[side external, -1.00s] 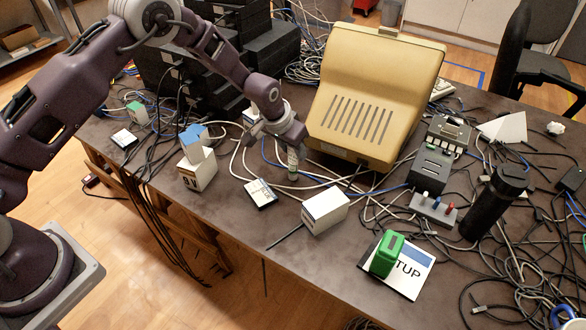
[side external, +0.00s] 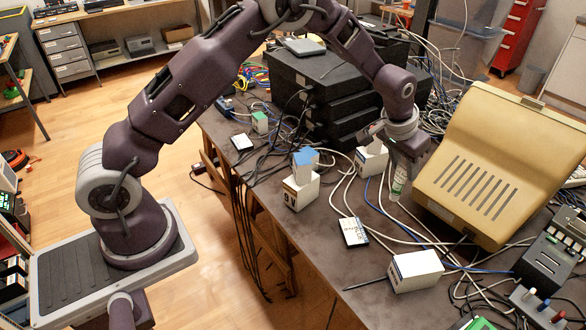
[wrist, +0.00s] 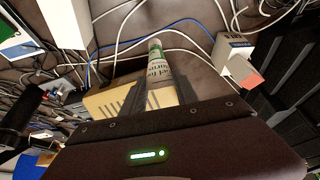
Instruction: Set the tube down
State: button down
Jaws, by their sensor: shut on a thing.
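The tube (side external: 398,184) is white with green ends and printed lettering, and it is held roughly upright in the side view. My gripper (side external: 403,164) is shut on its upper part, just left of the beige monitor. In the wrist view the tube (wrist: 159,70) sticks out between the two dark fingers of my gripper (wrist: 160,95). Its lower end is at or close to the dark tabletop (side external: 330,235), among white and blue cables. I cannot tell whether it touches. The fingers hide the tube's upper part.
The beige monitor (side external: 490,165) stands close on the right. White boxes stand behind (side external: 371,160), left (side external: 300,190) and in front (side external: 415,270). A small card-like item (side external: 354,231) lies front left of the tube. Black stacked units (side external: 325,90) stand behind. Loose cables cross the table; small bare patches remain.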

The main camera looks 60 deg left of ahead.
jog(key=s+a+n+y, duration=0.35)
jog(key=a+n, duration=0.45)
jog(key=a, duration=1.2)
jog(key=s+a+n+g+y, duration=0.1)
jog(key=s+a+n+g, duration=0.1)
jog(key=s+a+n, duration=0.55)
jog(key=s+a+n+g, duration=0.25)
jog(key=s+a, duration=0.25)
jog(key=a, duration=0.6)
notch_tip(320, 180, down, 10)
jog(key=shift+r+n, duration=0.15)
jog(key=shift+n, duration=0.15)
jog(key=c, duration=0.9)
grip_release()
jog(key=shift+c, duration=0.2)
